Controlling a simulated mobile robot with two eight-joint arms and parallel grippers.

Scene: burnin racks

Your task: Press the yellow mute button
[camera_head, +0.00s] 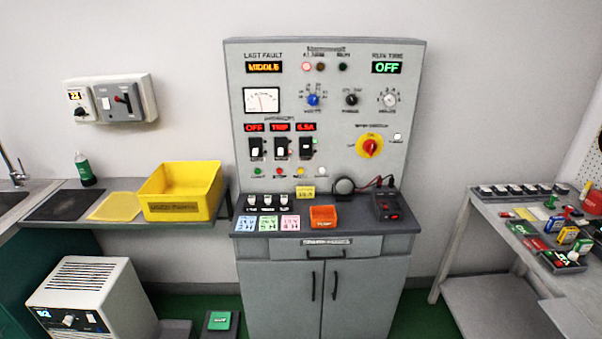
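A small yellow button (300,171) sits low on the front of the grey upright panel (413,100), in a row of small round buttons. A green button (257,171) and a red button (279,171) are to its left, and a white one (322,171) is to its right. The small labels under the buttons are too blurred to read. Neither of my grippers is in view.
The cabinet's dark worktop (350,222) holds coloured cards, an orange bin (323,216), a round black object (344,186) and a black device (387,205). A yellow crate (182,211) stands on the left shelf. A cluttered bench (480,207) is at right.

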